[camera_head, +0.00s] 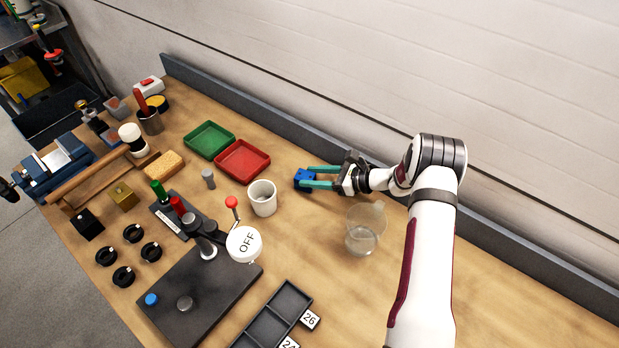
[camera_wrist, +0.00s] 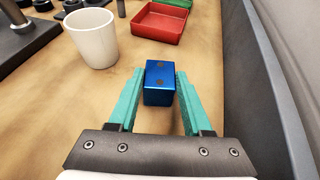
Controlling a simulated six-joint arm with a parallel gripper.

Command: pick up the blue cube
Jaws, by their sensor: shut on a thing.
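The blue cube (camera_head: 303,177) is between the teal fingers of my gripper (camera_head: 316,178), on or just above the wooden table near the back wall. I cannot tell whether the cube is clear of the table.
A white cup (camera_head: 262,197) stands left of the cube. A red tray (camera_head: 242,161) and a green tray (camera_head: 209,139) lie beyond it. A clear glass jug (camera_head: 362,238) stands near my arm. A grey ledge (camera_head: 300,130) runs along the wall.

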